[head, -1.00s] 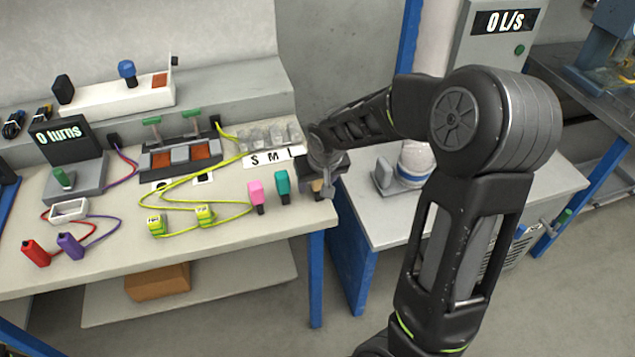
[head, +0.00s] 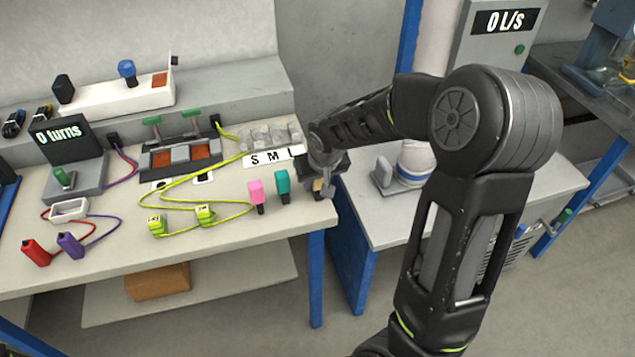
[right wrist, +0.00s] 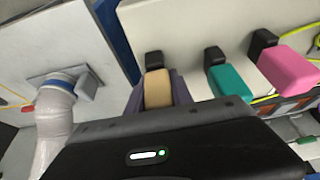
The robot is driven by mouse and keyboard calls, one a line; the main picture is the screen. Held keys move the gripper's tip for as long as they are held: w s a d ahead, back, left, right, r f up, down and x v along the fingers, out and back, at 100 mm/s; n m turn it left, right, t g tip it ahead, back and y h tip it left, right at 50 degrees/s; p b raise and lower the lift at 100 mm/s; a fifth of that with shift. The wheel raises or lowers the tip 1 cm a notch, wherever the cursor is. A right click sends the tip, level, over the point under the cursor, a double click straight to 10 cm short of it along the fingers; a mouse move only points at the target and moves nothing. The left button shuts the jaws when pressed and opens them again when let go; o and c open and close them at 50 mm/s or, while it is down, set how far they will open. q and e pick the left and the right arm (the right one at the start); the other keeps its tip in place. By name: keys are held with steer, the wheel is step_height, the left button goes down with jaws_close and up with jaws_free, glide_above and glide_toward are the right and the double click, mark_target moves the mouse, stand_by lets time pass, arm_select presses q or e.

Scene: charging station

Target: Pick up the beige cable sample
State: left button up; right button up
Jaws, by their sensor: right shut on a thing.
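The beige cable sample (head: 318,186) stands at the right end of the workbench, mostly hidden by my right gripper (head: 324,188) in the head view. In the right wrist view the beige sample (right wrist: 158,88), with a black end, sits between the fingers of my right gripper (right wrist: 158,95). The gripper is shut on it. Whether the sample is clear of the bench cannot be told. My left gripper is not in view.
A teal sample (head: 282,182) and a pink sample (head: 257,191) stand just left of the beige one. Yellow-green connectors (head: 204,214) with cables lie further left. The S M L label (head: 268,158) is behind. The bench's right edge (head: 330,222) is close.

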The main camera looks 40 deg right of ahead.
jaws_close()
steer(key=shift+r, duration=0.1)
step_height(320, 180, up, 10)
steer(key=shift+f, duration=0.1)
stand_by(0.4)
stand_by(0.5)
